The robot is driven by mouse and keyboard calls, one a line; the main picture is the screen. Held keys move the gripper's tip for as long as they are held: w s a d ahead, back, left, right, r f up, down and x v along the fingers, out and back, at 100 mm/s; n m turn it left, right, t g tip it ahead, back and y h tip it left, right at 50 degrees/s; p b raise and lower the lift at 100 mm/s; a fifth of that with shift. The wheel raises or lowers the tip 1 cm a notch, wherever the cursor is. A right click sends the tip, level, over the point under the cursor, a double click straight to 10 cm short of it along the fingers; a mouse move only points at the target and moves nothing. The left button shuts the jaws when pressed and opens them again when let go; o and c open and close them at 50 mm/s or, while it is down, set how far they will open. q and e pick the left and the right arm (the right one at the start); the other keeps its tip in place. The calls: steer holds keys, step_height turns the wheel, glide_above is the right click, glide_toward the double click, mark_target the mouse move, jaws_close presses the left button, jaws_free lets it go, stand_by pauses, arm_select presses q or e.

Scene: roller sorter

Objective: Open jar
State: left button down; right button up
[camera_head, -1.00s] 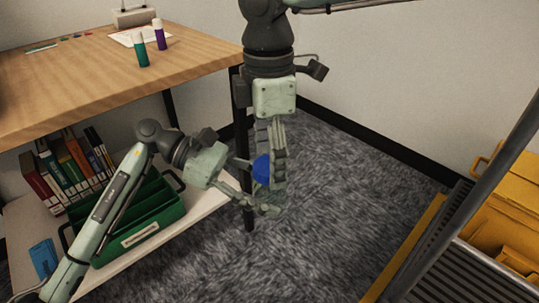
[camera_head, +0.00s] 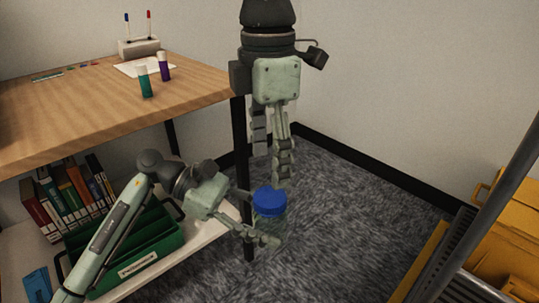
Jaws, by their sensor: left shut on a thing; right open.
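The jar (camera_head: 270,230) is a clear container with a blue lid (camera_head: 269,200) on top. It is upright in the air over the carpet, right of the table. My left gripper (camera_head: 262,220) comes in from the left and is shut around the jar's body; one finger shows across its lower front. My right gripper (camera_head: 271,165) hangs down above the jar, with its fingers apart and empty. Its fingertips are a little above the lid in the picture. The far side of the jar is hidden.
The wooden table (camera_head: 110,100) stands at left with a green tube (camera_head: 145,84) and a purple tube (camera_head: 164,68). Below it is a shelf with books and a green bin (camera_head: 162,226). Yellow crates (camera_head: 500,250) and rollers stand at right. Carpet (camera_head: 350,210) lies free between.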

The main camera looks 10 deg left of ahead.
mark_target(270, 196)
step_height(270, 196, down, 7)
steer(key=shift+r, duration=0.2)
steer(key=shift+c, duration=0.5)
steer(key=c, duration=1.1)
steer(key=n, duration=0.6)
steer(key=shift+n, duration=0.4)
steer(key=o, duration=1.3)
steer(key=shift+c, duration=0.2)
